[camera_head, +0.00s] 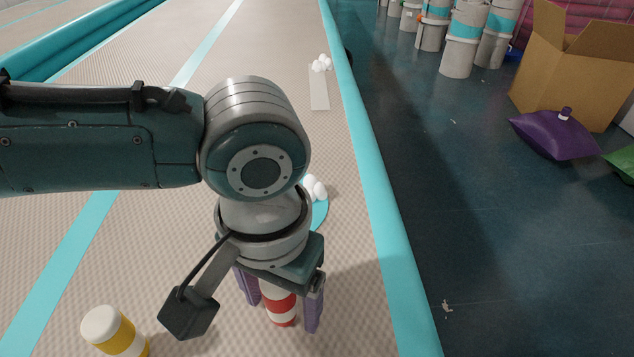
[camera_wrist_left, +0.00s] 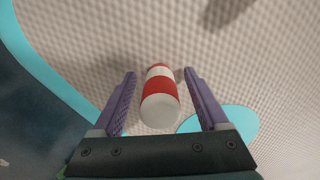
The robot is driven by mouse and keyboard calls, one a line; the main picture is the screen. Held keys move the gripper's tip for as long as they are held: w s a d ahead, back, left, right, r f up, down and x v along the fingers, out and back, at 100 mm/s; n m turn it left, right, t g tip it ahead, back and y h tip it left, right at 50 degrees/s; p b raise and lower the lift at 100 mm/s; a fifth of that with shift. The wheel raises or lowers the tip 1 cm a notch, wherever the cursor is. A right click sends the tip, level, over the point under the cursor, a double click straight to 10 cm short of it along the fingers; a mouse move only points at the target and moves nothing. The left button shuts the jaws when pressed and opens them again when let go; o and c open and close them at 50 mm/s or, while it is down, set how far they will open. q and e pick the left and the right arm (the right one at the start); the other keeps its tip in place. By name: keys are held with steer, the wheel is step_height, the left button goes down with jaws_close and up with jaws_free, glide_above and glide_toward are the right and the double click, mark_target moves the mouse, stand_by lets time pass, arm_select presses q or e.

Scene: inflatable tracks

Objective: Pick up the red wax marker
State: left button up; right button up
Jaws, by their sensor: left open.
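The red wax marker (camera_head: 282,308) is a red and white banded cylinder with a pale end, standing on the beige textured track. In the head view its top is hidden under my left gripper. My left gripper (camera_head: 284,312) points down over it, with one purple finger on each side. In the left wrist view the marker (camera_wrist_left: 160,95) lies between the two open fingers (camera_wrist_left: 158,75), with gaps visible on both sides. My right gripper is not in view.
A yellow and white cylinder (camera_head: 118,333) is on the track at lower left. A turquoise tube edge (camera_head: 374,185) borders the track on the right. Beyond it are a cardboard box (camera_head: 565,75), a purple cushion (camera_head: 553,134) and several grey containers (camera_head: 462,40) on the dark floor.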

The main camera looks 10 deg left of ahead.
arm_select(q)
jaws_close()
stand_by(0.5)
steer(key=shift+r, duration=0.1)
